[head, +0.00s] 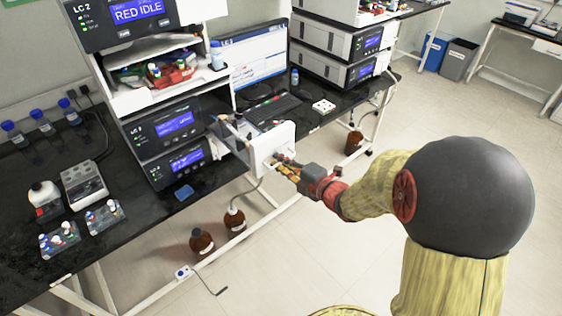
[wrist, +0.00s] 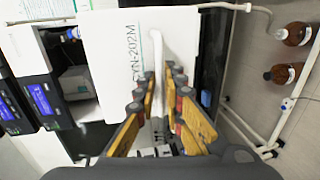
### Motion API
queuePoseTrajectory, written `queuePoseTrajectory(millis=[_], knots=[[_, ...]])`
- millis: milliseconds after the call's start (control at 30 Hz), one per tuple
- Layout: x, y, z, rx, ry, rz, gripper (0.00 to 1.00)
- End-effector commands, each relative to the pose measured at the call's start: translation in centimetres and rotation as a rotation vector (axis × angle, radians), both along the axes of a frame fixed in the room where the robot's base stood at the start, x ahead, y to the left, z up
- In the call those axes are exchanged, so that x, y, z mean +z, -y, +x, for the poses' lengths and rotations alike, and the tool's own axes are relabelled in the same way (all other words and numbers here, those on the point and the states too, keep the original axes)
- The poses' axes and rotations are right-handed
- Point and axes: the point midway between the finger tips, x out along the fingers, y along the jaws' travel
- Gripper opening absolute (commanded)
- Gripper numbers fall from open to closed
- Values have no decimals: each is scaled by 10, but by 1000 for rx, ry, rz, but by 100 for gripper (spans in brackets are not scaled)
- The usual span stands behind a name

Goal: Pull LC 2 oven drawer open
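The oven drawer (head: 270,145) of the left instrument stack stands pulled out past the stack's front, with its open top showing. Its white front panel (wrist: 120,50) carries the lettering "SYN-202M" in the wrist view. A pale upright handle (wrist: 157,62) sticks out from that panel. My gripper (head: 281,161) is at the drawer front. In the wrist view, the fingers of my gripper (wrist: 160,76) lie on either side of the handle and appear closed on it. The exact finger contact is partly hidden.
A monitor (head: 258,57) and keyboard (head: 268,110) stand behind the drawer. Brown bottles (head: 202,241) stand below the bench, by its white frame. A second instrument stack (head: 330,40) is farther back.

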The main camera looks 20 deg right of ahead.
Motion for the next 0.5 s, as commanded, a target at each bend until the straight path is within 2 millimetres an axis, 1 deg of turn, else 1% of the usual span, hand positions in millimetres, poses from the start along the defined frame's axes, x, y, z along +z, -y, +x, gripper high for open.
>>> queuePoseTrajectory(millis=[167, 267, 500], knots=[[1, 2, -4, -1, 0, 0, 10], [4, 6, -13, -3, 3, -2, 10], [13, 20, -55, -6, 2, -2, 10]])
